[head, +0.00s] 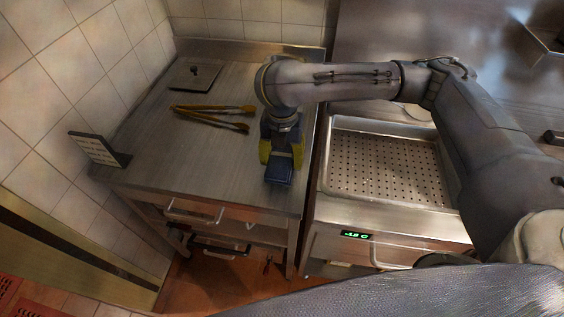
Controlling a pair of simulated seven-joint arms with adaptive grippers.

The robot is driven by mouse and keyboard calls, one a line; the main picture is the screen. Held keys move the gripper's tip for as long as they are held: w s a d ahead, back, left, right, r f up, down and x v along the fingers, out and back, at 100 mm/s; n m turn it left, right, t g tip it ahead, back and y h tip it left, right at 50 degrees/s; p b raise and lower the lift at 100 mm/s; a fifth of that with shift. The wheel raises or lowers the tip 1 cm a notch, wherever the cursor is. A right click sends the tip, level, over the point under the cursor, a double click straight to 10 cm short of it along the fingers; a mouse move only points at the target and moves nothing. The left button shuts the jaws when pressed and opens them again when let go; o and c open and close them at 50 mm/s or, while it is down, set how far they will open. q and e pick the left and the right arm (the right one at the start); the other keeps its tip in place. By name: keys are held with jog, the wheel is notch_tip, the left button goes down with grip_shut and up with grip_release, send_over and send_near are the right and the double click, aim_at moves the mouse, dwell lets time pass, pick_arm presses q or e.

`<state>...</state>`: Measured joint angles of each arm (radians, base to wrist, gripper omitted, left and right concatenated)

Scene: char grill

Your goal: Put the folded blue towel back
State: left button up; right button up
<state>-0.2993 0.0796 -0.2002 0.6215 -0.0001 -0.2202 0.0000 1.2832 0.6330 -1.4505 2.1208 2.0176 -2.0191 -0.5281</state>
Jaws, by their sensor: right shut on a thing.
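The folded blue towel (279,174) shows as a small dark blue block at the right side of the steel table (190,155). My right gripper (281,156) points down over the table and is shut on the towel, with yellow-green fingers on either side of it. The gripper and wrist hide the rest of the towel. I cannot tell whether the towel touches the tabletop. My left gripper is not in view.
Gold tongs (213,115) lie left of the gripper. A dark flat plate (194,75) lies behind them. A small sign (97,149) stands at the table's left edge. A perforated steel pan unit (385,165) adjoins on the right. The tabletop's front left is clear.

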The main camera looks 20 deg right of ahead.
aim_at(282, 157)
jog(key=shift+f, duration=1.2)
jog(key=o, duration=1.1)
jog(key=shift+f, duration=0.15)
jog(key=shift+r, duration=6.2)
